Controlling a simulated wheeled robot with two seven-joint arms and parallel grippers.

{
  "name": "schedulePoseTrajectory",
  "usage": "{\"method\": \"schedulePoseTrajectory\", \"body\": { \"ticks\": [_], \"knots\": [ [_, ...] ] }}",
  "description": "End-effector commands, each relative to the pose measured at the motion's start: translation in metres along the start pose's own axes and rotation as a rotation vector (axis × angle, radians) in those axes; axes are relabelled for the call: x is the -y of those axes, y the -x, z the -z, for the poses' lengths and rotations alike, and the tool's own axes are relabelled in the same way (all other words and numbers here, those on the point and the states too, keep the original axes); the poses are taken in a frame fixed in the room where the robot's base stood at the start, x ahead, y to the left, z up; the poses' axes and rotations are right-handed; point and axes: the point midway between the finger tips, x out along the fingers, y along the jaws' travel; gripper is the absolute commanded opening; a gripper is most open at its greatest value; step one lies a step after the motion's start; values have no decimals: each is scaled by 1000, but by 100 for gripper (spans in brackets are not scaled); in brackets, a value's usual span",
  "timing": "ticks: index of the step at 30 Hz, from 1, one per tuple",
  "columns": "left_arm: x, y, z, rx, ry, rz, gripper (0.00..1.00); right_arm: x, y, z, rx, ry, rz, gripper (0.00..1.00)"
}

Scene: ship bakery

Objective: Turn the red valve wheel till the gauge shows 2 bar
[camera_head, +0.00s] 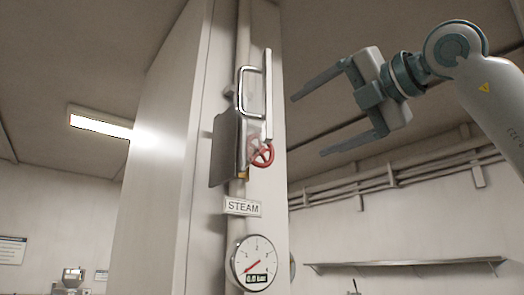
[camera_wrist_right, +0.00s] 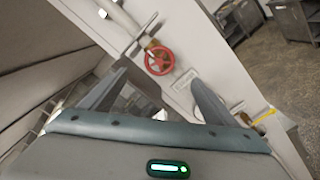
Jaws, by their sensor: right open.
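The red valve wheel (camera_head: 262,153) sits on the steam pipe on the pillar, partly covered by a pale panel edge. In the right wrist view the wheel (camera_wrist_right: 159,61) shows whole, beyond and between the fingertips. The round white gauge (camera_head: 254,262) is below it; its red needle points to the lower left and its small display seems to read 0.0 bar. My right gripper (camera_head: 308,126) is open and empty, in the air right of the wheel, fingers pointing left toward the pillar. It is apart from the wheel. My left gripper is not in view.
A dark grey plate (camera_head: 226,150) and a metal handle (camera_head: 251,92) stand out from the pillar beside and above the wheel. A STEAM label (camera_head: 243,206) sits between wheel and gauge. A wall shelf (camera_head: 405,263) is at the lower right. The air between gripper and pillar looks clear.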

Motion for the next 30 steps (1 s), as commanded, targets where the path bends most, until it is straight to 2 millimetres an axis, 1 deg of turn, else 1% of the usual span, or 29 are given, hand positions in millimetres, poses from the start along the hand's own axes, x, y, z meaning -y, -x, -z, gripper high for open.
{"method": "schedulePoseTrajectory", "body": {
  "ticks": [5, 10, 14, 19, 24, 30],
  "knots": [
    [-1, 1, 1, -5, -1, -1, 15, 0, -4, 0, -1, -1, 0, 82],
    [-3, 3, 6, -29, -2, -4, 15, 0, -16, -1, -2, -1, 2, 82],
    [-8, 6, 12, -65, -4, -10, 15, -1, -32, 0, -4, -1, 1, 82],
    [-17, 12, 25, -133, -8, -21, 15, -1, -60, -1, -4, -2, 3, 82],
    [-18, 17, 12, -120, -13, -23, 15, -2, -92, -1, -4, -2, 2, 82],
    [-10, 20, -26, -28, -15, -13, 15, -1, -115, -1, -3, -2, 1, 82]
  ]
}}
